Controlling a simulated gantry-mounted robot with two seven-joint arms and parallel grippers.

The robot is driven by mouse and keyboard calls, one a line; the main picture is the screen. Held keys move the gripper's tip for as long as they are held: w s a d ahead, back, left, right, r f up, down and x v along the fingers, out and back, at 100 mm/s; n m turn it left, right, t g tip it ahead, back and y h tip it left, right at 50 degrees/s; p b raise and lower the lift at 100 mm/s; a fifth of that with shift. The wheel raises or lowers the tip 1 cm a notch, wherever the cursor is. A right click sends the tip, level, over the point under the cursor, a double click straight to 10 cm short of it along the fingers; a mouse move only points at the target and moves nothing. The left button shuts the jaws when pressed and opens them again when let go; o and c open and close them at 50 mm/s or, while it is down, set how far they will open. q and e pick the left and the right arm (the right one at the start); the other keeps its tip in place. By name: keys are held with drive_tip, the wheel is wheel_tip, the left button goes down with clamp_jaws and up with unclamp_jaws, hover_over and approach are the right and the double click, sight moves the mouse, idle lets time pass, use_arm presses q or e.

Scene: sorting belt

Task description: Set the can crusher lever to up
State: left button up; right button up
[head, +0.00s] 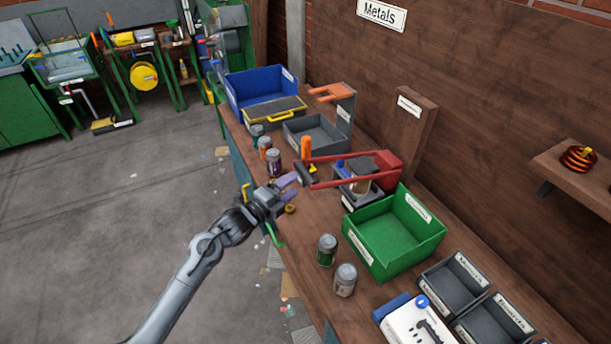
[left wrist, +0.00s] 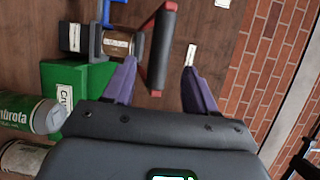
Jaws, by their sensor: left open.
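The can crusher (head: 352,188) stands on the bench, with a can (left wrist: 117,43) in it in the left wrist view. Its red lever (head: 345,158) reaches out from the red block at the right toward the bench's front edge, lying roughly level. The lever ends in a dark crossbar handle (head: 307,174). My left gripper (head: 287,181) is open with purple fingers, close to the handle. In the left wrist view the handle (left wrist: 162,50) lies across the gap between the fingers of my left gripper (left wrist: 158,78); I cannot tell whether they touch it. My right gripper is not in view.
A green bin (head: 395,235) stands right of the crusher, with two cans (head: 327,250) before it. Several cans (head: 274,162), a grey bin (head: 318,138) and a blue bin (head: 262,88) stand to the left. A wooden post (head: 408,135) rises behind.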

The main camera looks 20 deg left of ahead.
sight(306, 174)
use_arm(q)
drive_tip(key=x, duration=0.7)
drive_tip(key=shift+w, duration=0.2)
clamp_jaws()
